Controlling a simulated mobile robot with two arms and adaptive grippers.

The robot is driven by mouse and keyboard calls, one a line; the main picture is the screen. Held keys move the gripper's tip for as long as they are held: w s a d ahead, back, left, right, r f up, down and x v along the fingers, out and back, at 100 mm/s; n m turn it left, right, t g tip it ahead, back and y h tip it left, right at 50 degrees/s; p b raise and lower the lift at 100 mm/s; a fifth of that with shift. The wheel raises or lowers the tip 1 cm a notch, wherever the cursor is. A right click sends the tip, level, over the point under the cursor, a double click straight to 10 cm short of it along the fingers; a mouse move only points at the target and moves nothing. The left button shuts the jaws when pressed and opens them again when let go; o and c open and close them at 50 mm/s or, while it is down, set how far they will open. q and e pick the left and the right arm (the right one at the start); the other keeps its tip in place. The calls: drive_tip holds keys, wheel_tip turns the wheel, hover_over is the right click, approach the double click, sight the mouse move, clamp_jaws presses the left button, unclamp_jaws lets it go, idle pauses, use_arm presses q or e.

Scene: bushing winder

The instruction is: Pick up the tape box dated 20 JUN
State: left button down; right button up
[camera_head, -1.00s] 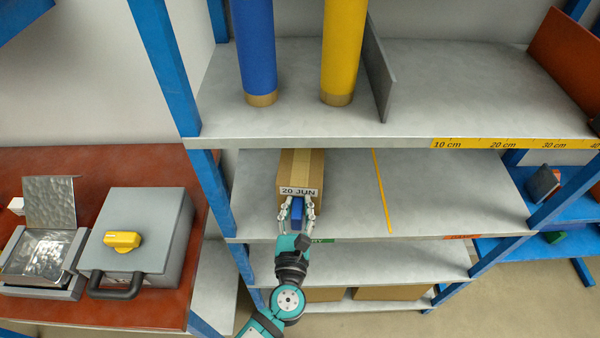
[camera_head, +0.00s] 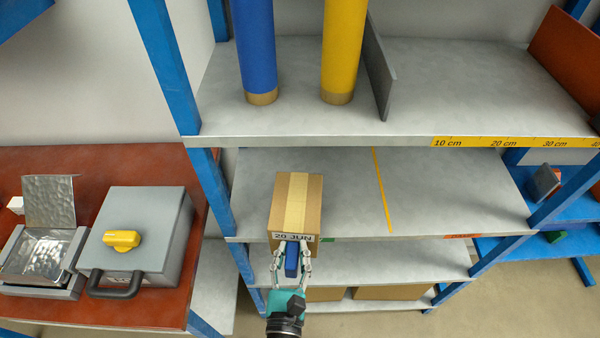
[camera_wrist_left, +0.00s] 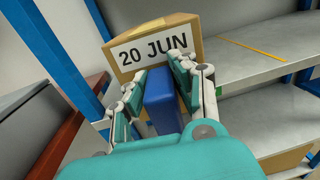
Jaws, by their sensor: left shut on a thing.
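The tape box (camera_head: 297,202) is a brown cardboard box with a lighter tape strip along its top and a white label reading 20 JUN on its front. It sits at the front edge of the middle shelf, its front over the edge. My left gripper (camera_head: 291,262) is shut on the blue handle block (camera_head: 292,260) on the box front, below the label. In the left wrist view the box (camera_wrist_left: 153,40) stands right ahead, with the fingers on both sides of the blue handle (camera_wrist_left: 161,100). The box's bottom is hidden. My right gripper is not in view.
The middle shelf (camera_head: 450,195) is clear to the right, with a yellow line (camera_head: 382,190) across it. A blue post (camera_head: 212,190) stands close left. Blue (camera_head: 256,50) and yellow (camera_head: 343,50) rolls stand on the shelf above. More boxes (camera_head: 392,292) lie below.

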use_arm(q)
drive_tip(key=s+a, duration=0.1)
drive_tip(key=s, duration=0.9)
drive_tip(key=shift+b, duration=0.35)
drive_tip(key=shift+s, duration=0.1)
